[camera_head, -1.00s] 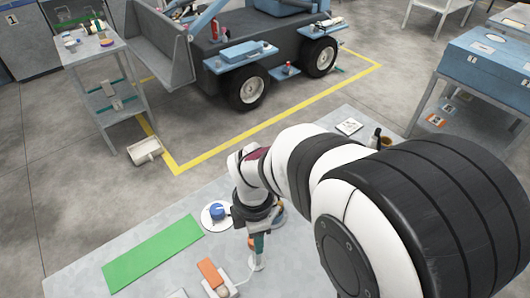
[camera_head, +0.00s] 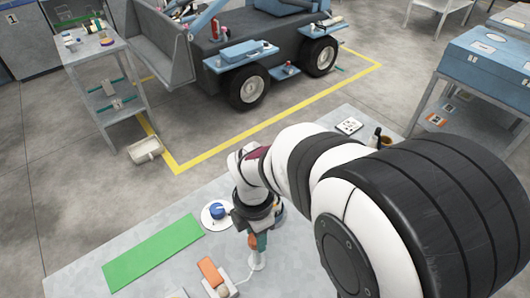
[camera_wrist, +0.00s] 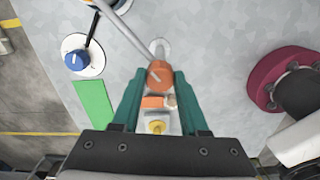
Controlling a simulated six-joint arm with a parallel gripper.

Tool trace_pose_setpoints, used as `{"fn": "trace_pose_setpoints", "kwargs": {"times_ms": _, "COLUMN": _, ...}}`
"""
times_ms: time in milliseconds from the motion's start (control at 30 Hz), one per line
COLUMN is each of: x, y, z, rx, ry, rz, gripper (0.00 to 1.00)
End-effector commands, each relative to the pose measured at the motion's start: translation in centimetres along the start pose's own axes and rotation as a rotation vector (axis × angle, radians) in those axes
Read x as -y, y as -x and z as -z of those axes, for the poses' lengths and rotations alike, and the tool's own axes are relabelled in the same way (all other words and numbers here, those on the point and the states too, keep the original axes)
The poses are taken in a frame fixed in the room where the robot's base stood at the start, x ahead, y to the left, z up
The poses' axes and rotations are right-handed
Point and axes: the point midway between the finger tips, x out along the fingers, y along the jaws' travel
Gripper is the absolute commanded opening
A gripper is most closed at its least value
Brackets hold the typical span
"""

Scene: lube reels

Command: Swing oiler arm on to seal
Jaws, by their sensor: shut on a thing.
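My gripper (camera_wrist: 159,78) has two teal fingers, shut on a round orange handle (camera_wrist: 160,72) in the wrist view. A grey rod (camera_wrist: 122,30), which looks like the oiler arm, runs from the top left to this handle. A pale rounded piece (camera_wrist: 160,46) shows just beyond the handle. In the head view, my gripper (camera_head: 257,241) hangs low over the bench, with a white upright piece (camera_head: 257,261) below it. A white disc with a blue knob (camera_head: 217,212) is to its left; the knob also shows in the wrist view (camera_wrist: 75,60). I cannot clearly identify the seal.
A green mat (camera_head: 155,253) lies on the grey bench to the left. A white unit with an orange block (camera_head: 210,271) stands near the front. A small white plate (camera_head: 348,127) and a dark bottle (camera_head: 376,138) are at the bench's far right. Bare bench lies around the mat.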

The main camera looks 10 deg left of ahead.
Motion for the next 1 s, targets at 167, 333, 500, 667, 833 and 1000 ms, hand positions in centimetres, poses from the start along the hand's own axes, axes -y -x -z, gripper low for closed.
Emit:
{"fn": "trace_pose_setpoints", "kwargs": {"times_ms": 167, "x": 0.0, "y": 0.1, "z": 0.1, "rx": -0.001, "ry": -0.001, "rz": -0.001, "gripper": 0.67}}
{"fn": "trace_pose_setpoints", "kwargs": {"times_ms": 333, "x": 0.0, "y": 0.0, "z": 0.0, "rx": -0.001, "ry": -0.001, "rz": -0.001, "gripper": 0.73}}
{"fn": "trace_pose_setpoints", "kwargs": {"times_ms": 500, "x": 0.0, "y": 0.2, "z": 0.0, "rx": 0.0, "ry": -0.001, "rz": -0.001, "gripper": 0.73}}
{"fn": "trace_pose_setpoints", "kwargs": {"times_ms": 667, "x": -0.1, "y": 2.9, "z": 0.0, "rx": 0.001, "ry": -0.002, "rz": -0.006, "gripper": 0.73}}
{"fn": "trace_pose_setpoints", "kwargs": {"times_ms": 833, "x": -0.1, "y": 8.5, "z": 0.0, "rx": 0.0, "ry": -0.002, "rz": -0.009, "gripper": 0.73}}
{"fn": "trace_pose_setpoints", "kwargs": {"times_ms": 1000, "x": -0.1, "y": 13.2, "z": 0.0, "rx": 0.0, "ry": -0.001, "rz": -0.006, "gripper": 0.73}}
